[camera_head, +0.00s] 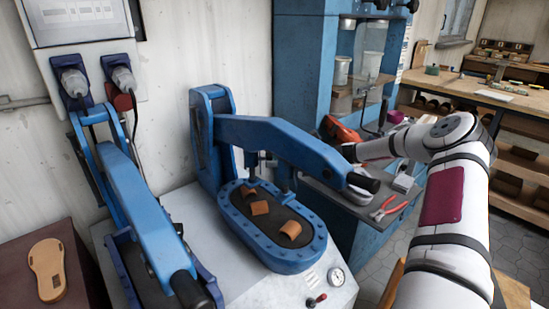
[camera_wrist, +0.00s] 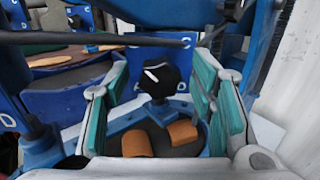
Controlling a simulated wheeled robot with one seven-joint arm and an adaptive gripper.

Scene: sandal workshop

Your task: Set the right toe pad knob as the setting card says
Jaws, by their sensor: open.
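In the wrist view, a black knob (camera_wrist: 157,76) with a white pointer line stands on a post in front of a blue plate (camera_wrist: 130,62). The line slants between upper left and lower right. Letters C, A and D show around the knob; the upper left letter is hidden. My gripper (camera_wrist: 160,95) is open, its teal pads on either side of the knob with gaps. Two brown pads (camera_wrist: 137,143) (camera_wrist: 183,132) lie below it. In the head view, they lie on the right blue press (camera_head: 282,255); its arm hides the knob and most of my gripper. I cannot make out a setting card.
The blue press arm (camera_head: 285,140) runs close to my gripper. A second blue press (camera_head: 140,205) stands to the left. A gauge (camera_head: 337,277) and a small red-tipped lever (camera_head: 317,299) are at the bench front. Red pliers (camera_head: 385,208) lie on a shelf to the right.

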